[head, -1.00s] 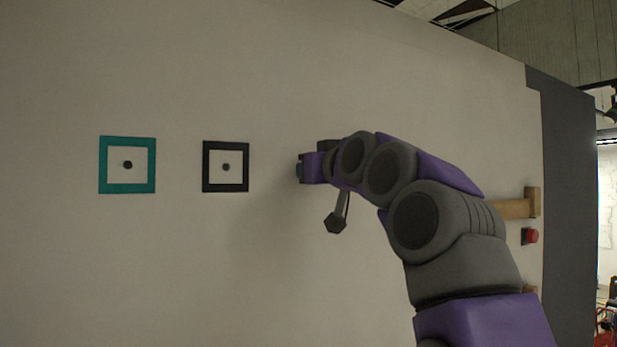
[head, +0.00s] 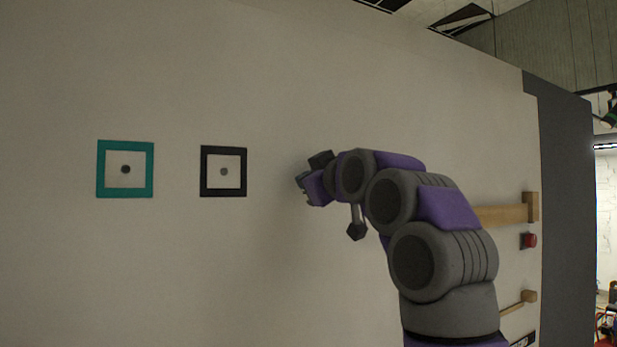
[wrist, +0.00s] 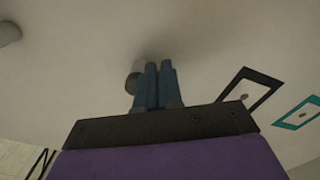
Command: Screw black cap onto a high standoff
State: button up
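My gripper (head: 302,187) is close to the pale wall, to the right of the two square frames. In the wrist view its blue fingers (wrist: 160,72) lie close together with no object visible between them. A dark round piece (wrist: 132,84) shows just left of the fingers; I cannot tell whether it is the black cap. A pale blurred shape (wrist: 144,62) shows by the fingertips, possibly a standoff seen end-on. The black square frame (head: 203,172) has a grey round spot (head: 223,171) in its middle, and the teal square frame (head: 101,170) has a dark one (head: 126,169).
A wooden rail (head: 500,215), a red button (head: 528,240) and a lower wooden piece (head: 525,298) are on the wall at the right, beyond my arm. A grey cylinder (wrist: 8,33) shows at the wrist view's upper left. The wall around the frames is bare.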

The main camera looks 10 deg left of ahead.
jog(key=shift+w+d+f+n+p, duration=0.25)
jog(key=shift+n+p, duration=0.6)
jog(key=shift+n, duration=0.9)
jog(key=shift+w+d+f+n+p, duration=0.3)
jog(key=shift+n+p, duration=0.5)
jog(key=shift+n, duration=0.9)
jog(key=shift+w+d+f+n+p, duration=0.1)
jog(key=shift+d+n+p, duration=0.25)
jog(key=shift+n+p, duration=0.95)
jog(key=shift+n+b, duration=0.45)
grip_shut()
jog(key=shift+s+a+m+b, duration=0.15)
jog(key=shift+a+m+b, duration=0.1)
jog(key=shift+m+b, duration=0.9)
jog(key=shift+s+a+m+b, duration=0.1)
jog(key=shift+a+m+b, duration=0.1)
jog(key=shift+m+b, duration=0.95)
